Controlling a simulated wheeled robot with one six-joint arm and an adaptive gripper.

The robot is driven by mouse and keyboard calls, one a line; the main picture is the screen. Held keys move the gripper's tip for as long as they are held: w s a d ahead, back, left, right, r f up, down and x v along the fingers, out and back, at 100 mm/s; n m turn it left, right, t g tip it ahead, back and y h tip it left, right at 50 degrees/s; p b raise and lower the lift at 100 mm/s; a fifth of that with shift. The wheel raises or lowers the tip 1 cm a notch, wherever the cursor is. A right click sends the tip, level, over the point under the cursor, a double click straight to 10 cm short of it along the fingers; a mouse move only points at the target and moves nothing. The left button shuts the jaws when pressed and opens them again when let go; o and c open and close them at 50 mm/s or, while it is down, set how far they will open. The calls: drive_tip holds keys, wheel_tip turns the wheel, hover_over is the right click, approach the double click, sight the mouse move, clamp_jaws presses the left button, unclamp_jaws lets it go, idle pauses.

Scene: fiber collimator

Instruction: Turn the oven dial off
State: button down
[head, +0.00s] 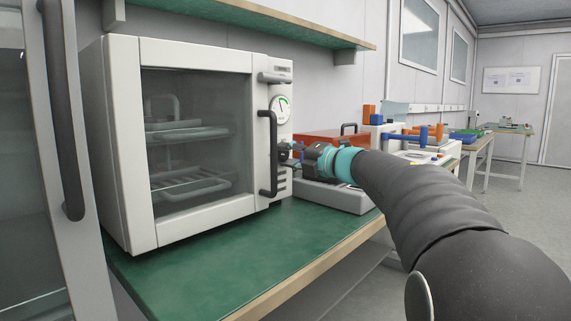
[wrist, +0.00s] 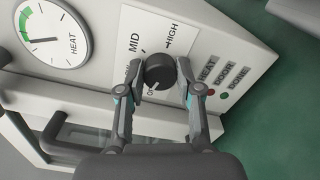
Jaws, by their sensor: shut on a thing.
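The white oven (head: 190,52) with a glass door stands on the green bench at the left in the head view. Its black dial (wrist: 159,70) sits on the control panel in the wrist view, over a white label with MID and HIGH. Another word at the dial's lower edge is partly hidden. My gripper (wrist: 161,80) has one finger on each side of the dial and is shut on it. In the head view my gripper (head: 292,152) is at the oven's right-hand panel and hides the dial. I cannot tell exactly where the dial points.
A round HEAT gauge (head: 281,109) is above the dial. The black door handle (head: 268,155) is close to the left of my gripper. Indicator lights marked HEAT, DOOR and DONE (wrist: 222,92) are beside it. A red box (head: 335,142) and grey device are behind my wrist.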

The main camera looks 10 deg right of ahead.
drive_tip(key=shift+a+f+n+b, duration=0.1)
drive_tip(key=shift+f+n+b, duration=0.1)
drive_tip(key=shift+n+b, duration=0.8)
drive_tip(key=shift+r+n, duration=0.1)
drive_tip(key=shift+n, duration=0.4)
drive_tip(key=c, duration=0.8)
unclamp_jaws()
drive_tip(key=shift+o, duration=0.2)
drive_tip(key=shift+r, duration=0.1)
drive_tip(key=shift+s+d, duration=0.35)
drive_tip(key=shift+s, duration=0.05)
drive_tip(key=v, duration=1.1)
